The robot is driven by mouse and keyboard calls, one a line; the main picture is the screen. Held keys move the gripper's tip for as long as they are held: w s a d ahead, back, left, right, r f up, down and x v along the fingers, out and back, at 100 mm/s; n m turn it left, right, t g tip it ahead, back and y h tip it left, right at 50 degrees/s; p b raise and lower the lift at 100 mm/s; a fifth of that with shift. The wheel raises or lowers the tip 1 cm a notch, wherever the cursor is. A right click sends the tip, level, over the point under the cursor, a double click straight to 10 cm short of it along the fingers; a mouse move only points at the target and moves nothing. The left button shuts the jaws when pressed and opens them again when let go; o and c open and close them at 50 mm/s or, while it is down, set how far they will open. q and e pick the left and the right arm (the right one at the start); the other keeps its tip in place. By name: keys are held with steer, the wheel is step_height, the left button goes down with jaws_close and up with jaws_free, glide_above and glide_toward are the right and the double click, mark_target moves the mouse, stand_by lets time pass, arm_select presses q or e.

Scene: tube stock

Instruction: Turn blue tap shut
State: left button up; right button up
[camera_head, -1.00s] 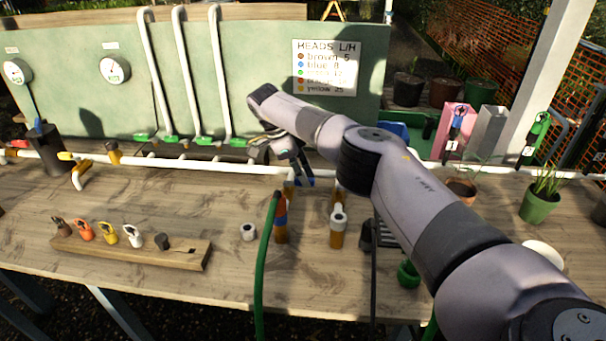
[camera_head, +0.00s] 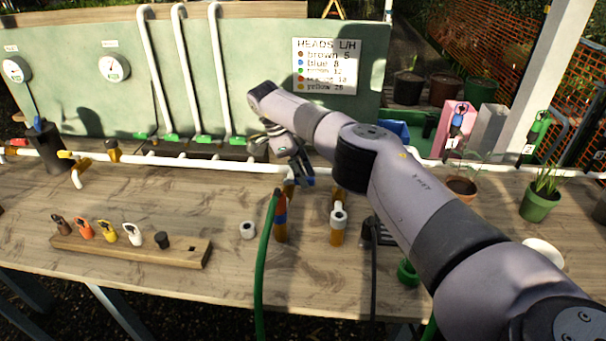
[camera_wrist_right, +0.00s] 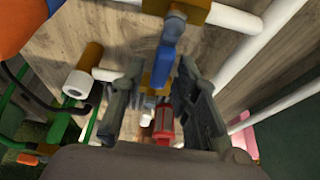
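The blue tap has a blue lever on a brass body; the lever (camera_wrist_right: 166,62) shows in the right wrist view, below the brass body at the top. In the head view a bit of the blue lever (camera_head: 309,181) shows beside the fingers, at the white pipe's middle. My right gripper (camera_head: 299,176) is at the tap, its fingers hiding much of it. In the right wrist view the right gripper (camera_wrist_right: 161,72) is open, with one finger on each side of the lever and visible gaps. My left gripper is not in view.
A wooden holder (camera_head: 185,253) with several coloured tap heads lies at the front left. A white pipe (camera_head: 215,165) crosses the table behind.

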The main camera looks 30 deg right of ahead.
steer(key=shift+o, duration=0.4)
steer(key=shift+r, duration=0.25)
step_height(320, 180, up, 10)
steer(key=shift+f, duration=0.25)
